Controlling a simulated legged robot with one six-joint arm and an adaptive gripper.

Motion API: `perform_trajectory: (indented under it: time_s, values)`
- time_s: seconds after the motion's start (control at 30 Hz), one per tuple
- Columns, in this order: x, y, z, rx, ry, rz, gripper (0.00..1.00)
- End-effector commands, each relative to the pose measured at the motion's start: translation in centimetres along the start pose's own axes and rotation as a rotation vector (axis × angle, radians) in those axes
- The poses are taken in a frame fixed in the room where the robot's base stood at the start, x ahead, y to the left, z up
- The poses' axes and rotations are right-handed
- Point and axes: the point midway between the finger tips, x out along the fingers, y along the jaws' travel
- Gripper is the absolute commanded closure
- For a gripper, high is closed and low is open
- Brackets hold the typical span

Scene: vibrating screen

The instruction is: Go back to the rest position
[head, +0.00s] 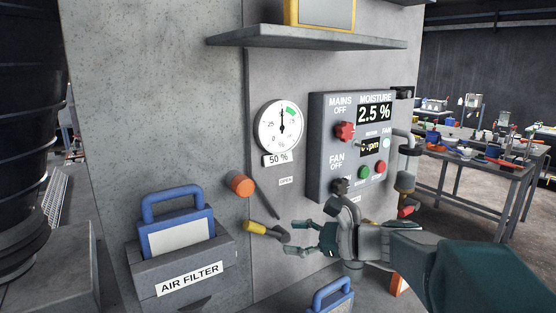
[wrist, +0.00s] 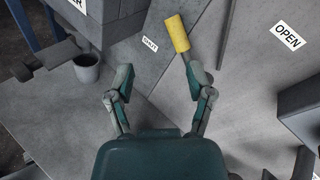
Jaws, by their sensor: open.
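My gripper (head: 291,238) is in front of the grey cabinet, below the control panel (head: 318,140). Its two fingers are spread apart with nothing between them, which also shows in the wrist view (wrist: 160,78). A yellow-handled lever (head: 256,228) is just left of the fingertips in the head view. In the wrist view the yellow handle (wrist: 177,33) lies beyond the fingertips, closer to the right finger. Whether the right finger touches the lever I cannot tell. The panel reads moisture 2.5 %; its lower part is partly hidden by my gripper.
A round gauge (head: 280,126) marked 50 % and an orange-ended lever (head: 240,184) are on the cabinet. A blue-handled air filter (head: 178,238) sits at lower left. A shelf (head: 300,38) juts out above. A cluttered workbench (head: 480,170) stands at right.

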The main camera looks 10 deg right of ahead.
Motion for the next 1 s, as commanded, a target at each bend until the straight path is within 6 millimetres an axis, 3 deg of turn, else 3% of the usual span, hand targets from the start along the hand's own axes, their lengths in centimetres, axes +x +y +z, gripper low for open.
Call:
perform_trajectory:
  time_s: [0.07, 0.17, 0.3, 0.5, 0.6, 0.8, 1.0]
  values:
    - [0.1, 0.6, 0.1, -0.021, 0.013, 0.016, 0.32]
    - [0.5, 3.1, 0.4, -0.116, 0.075, 0.087, 0.32]
    - [0.5, 9.0, 0.3, -0.374, 0.222, 0.265, 0.32]
    - [-1.9, 15.9, -1.1, -0.804, 0.41, 0.536, 0.32]
    - [-3.7, 18.3, -2.0, -1.032, 0.488, 0.671, 0.32]
    - [-7.7, 21.0, -3.5, -1.491, 0.619, 0.933, 0.32]
    - [-10.1, 21.5, -4.3, -1.781, 0.69, 1.1, 0.32]
